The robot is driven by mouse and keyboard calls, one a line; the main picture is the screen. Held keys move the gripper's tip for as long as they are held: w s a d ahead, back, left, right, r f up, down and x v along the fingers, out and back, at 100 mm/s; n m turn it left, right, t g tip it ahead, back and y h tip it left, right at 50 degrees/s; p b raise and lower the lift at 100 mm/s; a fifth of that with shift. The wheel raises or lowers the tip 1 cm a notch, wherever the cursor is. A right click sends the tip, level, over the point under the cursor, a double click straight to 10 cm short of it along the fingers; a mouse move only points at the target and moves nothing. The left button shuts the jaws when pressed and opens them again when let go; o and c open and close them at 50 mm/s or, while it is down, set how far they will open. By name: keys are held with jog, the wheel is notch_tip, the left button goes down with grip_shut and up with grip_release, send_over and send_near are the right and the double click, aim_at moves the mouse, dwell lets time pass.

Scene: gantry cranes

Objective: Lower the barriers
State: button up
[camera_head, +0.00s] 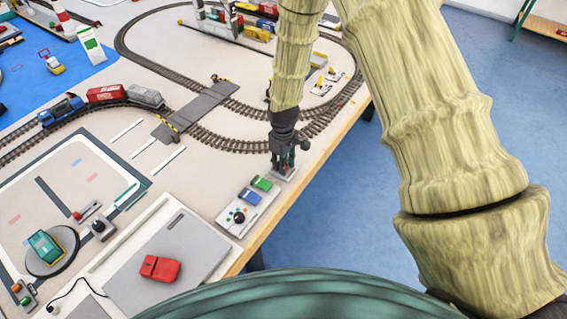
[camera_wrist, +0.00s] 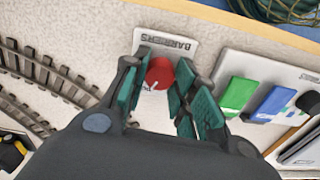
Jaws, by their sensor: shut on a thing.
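My gripper (camera_head: 286,160) points down at the table's right edge, over the small barriers control plate (camera_head: 288,174). In the wrist view the plate (camera_wrist: 185,43) carries the word BARRIERS and a round red knob (camera_wrist: 160,73) with a white pointer mark. My gripper's teal fingers (camera_wrist: 158,78) stand on either side of the knob and are shut on it. In the head view the grey road crossing (camera_head: 195,108) spans the tracks, with yellow-and-black parts at its near end (camera_head: 170,128) and far end (camera_head: 216,79). Whether its barriers are raised or lowered is too small to tell.
A panel (camera_head: 246,206) with green and blue switches and a dark knob sits next to the plate. A train (camera_head: 107,93) stands on the track left of the crossing. A red block (camera_head: 160,268) lies on a grey board nearer me. Blue floor lies beyond the table edge.

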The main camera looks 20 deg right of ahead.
jog(key=shift+w+m, duration=0.1)
jog(key=shift+m, duration=1.5)
jog(key=o, duration=1.1)
jog(key=shift+c, duration=0.2)
jog(key=shift+r, duration=0.1)
notch_tip(320, 180, up, 12)
